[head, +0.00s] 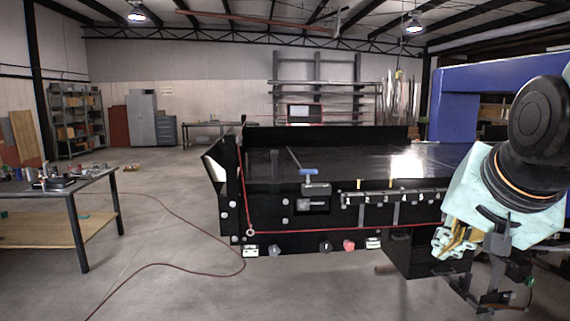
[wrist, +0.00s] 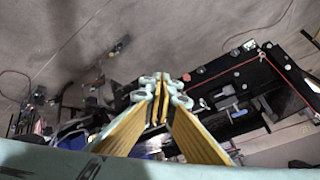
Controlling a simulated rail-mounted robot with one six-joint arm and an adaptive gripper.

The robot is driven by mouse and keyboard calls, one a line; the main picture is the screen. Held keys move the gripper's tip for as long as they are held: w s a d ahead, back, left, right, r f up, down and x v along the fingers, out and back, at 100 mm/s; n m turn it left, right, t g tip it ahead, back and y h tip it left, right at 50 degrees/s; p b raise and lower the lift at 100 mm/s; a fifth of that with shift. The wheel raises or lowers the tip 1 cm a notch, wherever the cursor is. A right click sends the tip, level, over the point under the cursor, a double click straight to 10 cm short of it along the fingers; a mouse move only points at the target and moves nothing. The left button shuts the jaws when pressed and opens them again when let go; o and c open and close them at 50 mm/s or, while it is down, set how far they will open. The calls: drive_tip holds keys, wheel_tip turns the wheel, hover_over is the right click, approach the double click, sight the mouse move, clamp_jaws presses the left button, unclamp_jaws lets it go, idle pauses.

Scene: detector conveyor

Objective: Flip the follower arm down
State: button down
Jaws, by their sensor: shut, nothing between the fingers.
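The black conveyor (head: 275,212) stands in the middle of the head view. A small blue-topped lever part (head: 309,175) sits on its near side, with a thin dark rod slanting up and left behind it. This may be the follower arm; I cannot tell for sure. A blue part also shows on the conveyor in the wrist view (wrist: 238,113). My gripper (head: 440,243) is at the right, in front of the conveyor's right part and well apart from the blue part. In the wrist view its yellow-sided fingers (wrist: 161,86) meet at the tips, with nothing between them.
A red cord (head: 340,230) runs along the conveyor's near side from a ring at its left end. Buttons, one of them red (head: 349,245), sit low on that side. A workbench (head: 70,187) with small items stands at left. The floor between bench and conveyor holds a red hose.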

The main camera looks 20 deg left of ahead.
sight(276, 164)
drive_tip(key=w+a+r+m+t+y+p, duration=0.2)
drive_tip(key=w+a+p, duration=0.2)
drive_tip(key=w+a, duration=0.9)
drive_tip(key=w+a+r+m+t+y+p, duration=0.1)
drive_tip(key=w+a+r+m+t+p, duration=0.2)
drive_tip(key=w+a, duration=1)
drive_tip(key=w+a+f+m+t+y+p, duration=0.1)
drive_tip(key=w+a+p, duration=0.3)
drive_tip(key=a, duration=0.7)
drive_tip(key=w+a+f+m+t+y+p, duration=0.2)
drive_tip(key=w+a+f+m+p, duration=0.1)
drive_tip(key=a, duration=0.8)
drive_tip(key=shift+w+a+f+p, duration=0.15)
drive_tip(key=shift+w+f+p, duration=0.5)
drive_tip(key=shift+w, duration=0.75)
drive_tip(key=shift+w, duration=0.15)
drive_tip(key=shift+p+x, duration=1.6)
drive_tip(key=shift+x, duration=5.25)
drive_tip(key=shift+w+r, duration=0.15)
drive_tip(key=shift+r, duration=0.05)
